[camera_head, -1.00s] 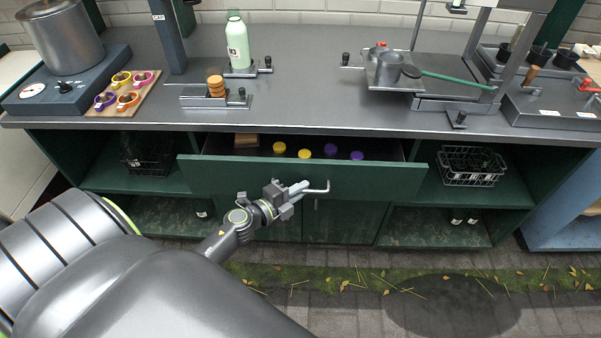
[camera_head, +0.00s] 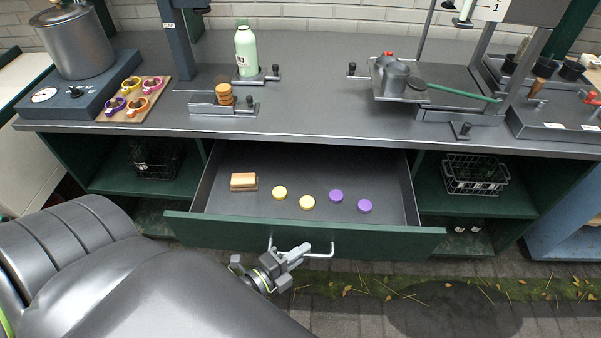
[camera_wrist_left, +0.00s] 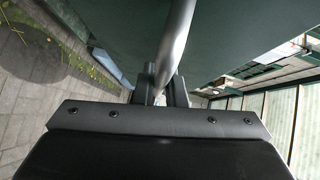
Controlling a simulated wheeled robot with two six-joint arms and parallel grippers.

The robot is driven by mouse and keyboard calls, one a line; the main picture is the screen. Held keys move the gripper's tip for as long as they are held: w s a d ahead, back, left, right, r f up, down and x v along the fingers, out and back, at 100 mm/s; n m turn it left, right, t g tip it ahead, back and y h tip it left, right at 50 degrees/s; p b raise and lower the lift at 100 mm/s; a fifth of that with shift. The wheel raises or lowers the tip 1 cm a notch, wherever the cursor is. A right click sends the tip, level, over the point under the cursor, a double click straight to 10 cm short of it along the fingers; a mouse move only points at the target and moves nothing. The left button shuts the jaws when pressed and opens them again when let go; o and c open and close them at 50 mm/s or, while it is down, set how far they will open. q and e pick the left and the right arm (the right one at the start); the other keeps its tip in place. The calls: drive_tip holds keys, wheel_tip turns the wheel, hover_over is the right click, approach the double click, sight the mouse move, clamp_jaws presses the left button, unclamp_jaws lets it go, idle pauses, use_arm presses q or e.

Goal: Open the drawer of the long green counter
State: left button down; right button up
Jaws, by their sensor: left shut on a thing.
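The green-fronted drawer (camera_head: 210,225) of the long green counter (camera_head: 330,136) stands far out, with its grey inside in plain view. Its metal bar handle (camera_head: 320,253) is on the front. My left gripper (camera_head: 300,251) is at the handle, in front of the drawer. In the left wrist view the handle bar (camera_wrist_left: 172,45) runs down between the two fingers (camera_wrist_left: 160,84), which are shut on it. My right gripper is not in view.
In the drawer lie a wooden block (camera_head: 243,181), yellow discs (camera_head: 279,193) and purple discs (camera_head: 336,195). Wire baskets (camera_head: 474,175) stand on shelves at both sides. A pot (camera_head: 72,45), a green bottle (camera_head: 246,50) and a press stand on the top. The paved floor in front is clear.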

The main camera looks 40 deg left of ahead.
use_arm(q)
drive_tip(key=c, duration=1.5)
unclamp_jaws()
drive_tip(key=shift+b+v, duration=2.75)
drive_tip(key=shift+v, duration=6)
